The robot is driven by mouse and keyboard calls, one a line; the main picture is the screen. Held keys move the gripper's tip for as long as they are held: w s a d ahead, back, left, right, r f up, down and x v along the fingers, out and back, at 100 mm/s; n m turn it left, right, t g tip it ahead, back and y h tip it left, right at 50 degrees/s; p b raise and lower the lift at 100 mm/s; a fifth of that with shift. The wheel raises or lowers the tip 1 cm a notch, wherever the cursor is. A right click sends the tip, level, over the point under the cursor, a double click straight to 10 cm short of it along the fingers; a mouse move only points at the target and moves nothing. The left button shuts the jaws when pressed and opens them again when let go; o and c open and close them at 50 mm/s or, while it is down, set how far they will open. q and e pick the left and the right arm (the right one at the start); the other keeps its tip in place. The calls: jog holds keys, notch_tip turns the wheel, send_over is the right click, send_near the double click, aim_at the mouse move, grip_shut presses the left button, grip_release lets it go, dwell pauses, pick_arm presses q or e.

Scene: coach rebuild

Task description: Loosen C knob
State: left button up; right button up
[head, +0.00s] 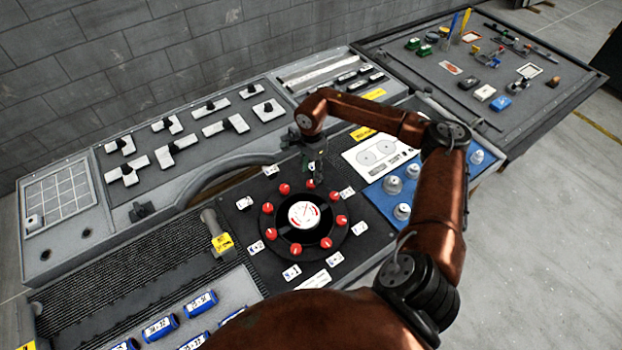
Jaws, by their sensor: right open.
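A round black dial plate (291,246) carries a ring of several red knobs around a white gauge (304,215). Small white label cards lie around the ring, and their lettering is too small to read surely, so I cannot tell which knob is C. My right gripper (314,180) is open and points down at the far side of the ring. It is close to a red knob (310,184) there and partly covers it. I cannot tell whether they touch. My left gripper is not in view.
Blue blocks with white labels (160,328) lie at the front left. A yellow-tagged grey handle (221,243) stands left of the ring. A blue panel with grey knobs (375,196) is to the right. A second table (430,92) with small parts stands at the back right.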

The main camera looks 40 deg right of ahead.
aim_at(311, 183)
notch_tip(311, 183, up, 7)
jog(key=shift+f, duration=0.15)
dwell(0.5)
